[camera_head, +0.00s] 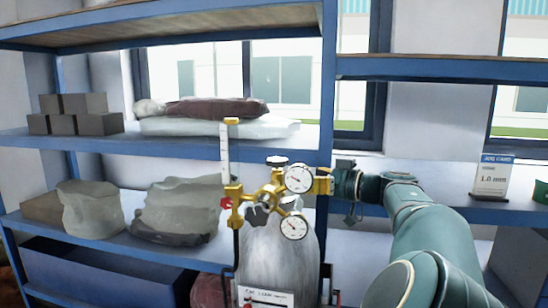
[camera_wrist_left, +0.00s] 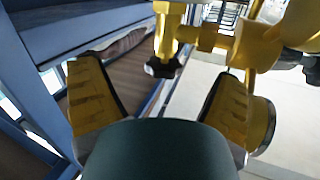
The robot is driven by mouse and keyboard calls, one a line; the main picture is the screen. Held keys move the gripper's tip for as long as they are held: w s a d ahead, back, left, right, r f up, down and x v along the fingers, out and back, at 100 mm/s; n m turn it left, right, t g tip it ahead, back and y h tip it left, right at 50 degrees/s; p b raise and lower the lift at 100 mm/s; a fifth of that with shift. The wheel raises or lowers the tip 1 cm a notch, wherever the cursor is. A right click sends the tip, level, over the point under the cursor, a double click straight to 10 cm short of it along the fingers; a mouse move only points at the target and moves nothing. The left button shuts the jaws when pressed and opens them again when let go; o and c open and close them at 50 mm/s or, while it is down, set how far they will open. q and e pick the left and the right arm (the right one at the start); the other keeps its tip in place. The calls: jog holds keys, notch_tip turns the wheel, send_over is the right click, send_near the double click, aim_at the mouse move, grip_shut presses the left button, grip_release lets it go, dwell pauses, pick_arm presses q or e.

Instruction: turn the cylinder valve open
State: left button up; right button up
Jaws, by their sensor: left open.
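The grey gas cylinder (camera_head: 275,258) stands upright before the shelf. A brass valve and regulator (camera_head: 262,196) sit on top, with two round gauges (camera_head: 299,178) and a clear flow tube at left. A small dark handwheel (camera_head: 277,160) caps the valve; a second dark knob (camera_head: 258,214) faces me. My left gripper (camera_head: 325,181) is right of the upper gauge, its arm reaching in from the lower right; its tips are partly hidden. In the left wrist view the yellow-padded fingers (camera_wrist_left: 157,72) are spread and empty. A black knob (camera_wrist_left: 161,69) shows between them, apart from both pads. My right gripper is not in view.
The blue shelf (camera_head: 165,140) behind holds grey boxes (camera_head: 72,113) and wrapped bags (camera_head: 180,210). A job card (camera_head: 493,177) stands on the right shelf. A white label (camera_head: 265,298) is on the cylinder front. The shelf uprights and boards are close behind the cylinder.

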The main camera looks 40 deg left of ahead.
aim_at(287, 162)
pick_arm(q)
jog(key=r, duration=0.1)
jog(key=r+n, duration=0.1)
jog(key=r, duration=0.1)
jog(key=shift+s+a+r+y, duration=0.2)
jog(key=shift+s+y, duration=0.1)
jog(key=shift+s, duration=0.05)
jog(key=shift+s+a+p, duration=0.2)
jog(key=shift+a, duration=1)
jog(key=shift+s+a+p, duration=0.15)
jog(key=shift+s+a, duration=0.05)
jog(key=shift+a, duration=0.95)
jog(key=shift+s+a+p, duration=0.2)
jog(key=shift+a, duration=1)
jog(key=shift+c, duration=0.2)
jog(key=shift+g, duration=0.4)
jog(key=c, duration=1.2)
